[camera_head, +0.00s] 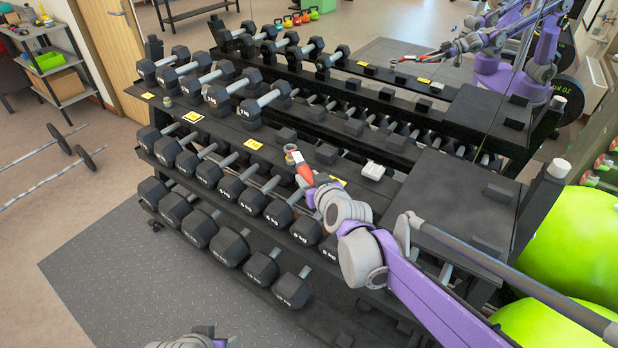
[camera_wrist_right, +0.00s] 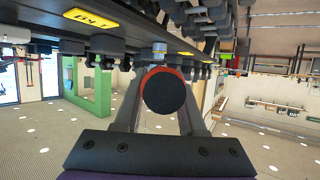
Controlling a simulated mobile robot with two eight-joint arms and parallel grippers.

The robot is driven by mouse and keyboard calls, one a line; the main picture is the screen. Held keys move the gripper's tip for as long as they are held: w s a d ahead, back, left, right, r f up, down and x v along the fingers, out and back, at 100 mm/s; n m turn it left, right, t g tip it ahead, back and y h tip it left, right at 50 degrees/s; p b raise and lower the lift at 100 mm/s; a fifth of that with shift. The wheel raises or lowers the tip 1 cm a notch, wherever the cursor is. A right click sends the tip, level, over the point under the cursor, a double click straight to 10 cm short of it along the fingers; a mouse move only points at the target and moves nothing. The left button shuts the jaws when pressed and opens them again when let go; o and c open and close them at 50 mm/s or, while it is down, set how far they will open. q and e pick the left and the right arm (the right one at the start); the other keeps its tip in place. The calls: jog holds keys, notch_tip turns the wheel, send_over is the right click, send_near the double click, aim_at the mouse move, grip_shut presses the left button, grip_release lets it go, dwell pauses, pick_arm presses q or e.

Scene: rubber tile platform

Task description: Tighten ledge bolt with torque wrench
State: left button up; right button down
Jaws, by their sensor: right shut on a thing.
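My right gripper (camera_head: 312,190) is shut on the torque wrench (camera_head: 304,172), which has a red handle. It holds the wrench over the front edge of the rack's ledge (camera_head: 225,128). The wrench head (camera_head: 291,152) is a small ring shape at the ledge; whether it sits on a bolt is too small to tell. In the right wrist view the black, red-rimmed handle end (camera_wrist_right: 166,93) is between both fingers, with a small silver piece (camera_wrist_right: 160,47) beyond it, by the ledge. I cannot make out the ledge bolt for sure. Only grey arm parts of mine show at the bottom left edge; no left fingers are visible.
Several dumbbells (camera_head: 222,94) stand along the ledge, with more on the tiers below. A mirror behind reflects my arm. Green balls (camera_head: 580,240) are at the right. The floor mat (camera_head: 110,260) at left is clear.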

jog(key=shift+f+b, duration=0.65)
jog(key=shift+f, duration=0.35)
dwell(0.9)
jog(key=shift+a, duration=0.1)
